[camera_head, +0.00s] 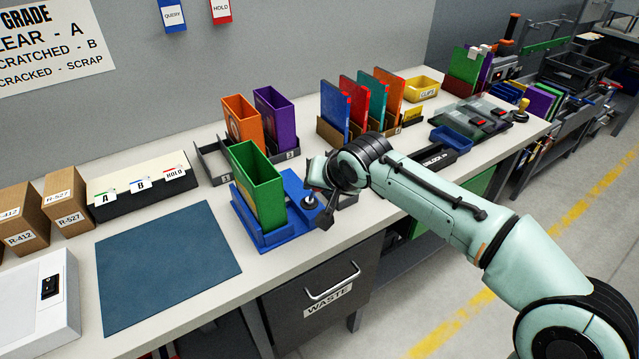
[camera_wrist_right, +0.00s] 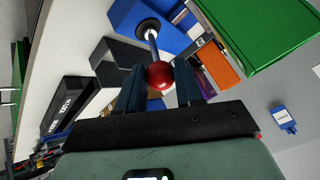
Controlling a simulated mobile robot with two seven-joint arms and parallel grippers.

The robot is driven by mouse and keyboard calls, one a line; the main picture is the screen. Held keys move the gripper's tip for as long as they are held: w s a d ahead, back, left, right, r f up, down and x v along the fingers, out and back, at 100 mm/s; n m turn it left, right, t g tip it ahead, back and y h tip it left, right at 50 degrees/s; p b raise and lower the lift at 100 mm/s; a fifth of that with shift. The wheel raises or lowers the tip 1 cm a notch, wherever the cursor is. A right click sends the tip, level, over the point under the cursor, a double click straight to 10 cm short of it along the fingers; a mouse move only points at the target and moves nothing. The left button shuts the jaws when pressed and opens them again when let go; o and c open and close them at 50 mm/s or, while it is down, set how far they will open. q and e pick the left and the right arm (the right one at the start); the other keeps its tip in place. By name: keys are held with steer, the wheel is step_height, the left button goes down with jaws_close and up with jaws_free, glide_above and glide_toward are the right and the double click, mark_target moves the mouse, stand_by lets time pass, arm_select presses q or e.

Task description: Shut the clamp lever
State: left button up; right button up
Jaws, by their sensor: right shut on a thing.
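The clamp is a blue base (camera_head: 262,240) on the bench, holding an upright green open box (camera_head: 258,190). Its lever is a metal rod (camera_wrist_right: 152,42) rising from a round pivot on the blue base (camera_wrist_right: 130,14) and ending in a red ball knob (camera_wrist_right: 159,75). My right gripper (camera_wrist_right: 160,80) is shut on the red knob, with a dark finger on each side of it. In the head view the right gripper (camera_head: 326,208) is at the right side of the blue base and its hand hides most of the lever. My left gripper is not in view.
An orange box (camera_head: 242,122) and a purple box (camera_head: 275,118) stand in a grey rack behind the clamp. A blue mat (camera_head: 165,265) lies clear to the left. A small blue tray (camera_head: 452,139) sits to the right. The waste drawer (camera_head: 325,290) is below the bench edge.

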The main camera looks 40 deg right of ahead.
steer(key=shift+s+f, duration=0.1)
steer(key=shift+f, duration=0.1)
steer(key=o, duration=1)
steer(key=shift+r, duration=0.1)
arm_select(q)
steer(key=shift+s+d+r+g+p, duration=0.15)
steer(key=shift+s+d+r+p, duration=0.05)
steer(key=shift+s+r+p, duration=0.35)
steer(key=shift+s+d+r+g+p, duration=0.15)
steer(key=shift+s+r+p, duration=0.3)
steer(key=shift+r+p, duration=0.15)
arm_select(e)
steer(key=v, duration=1.3)
steer(key=shift+s, duration=0.15)
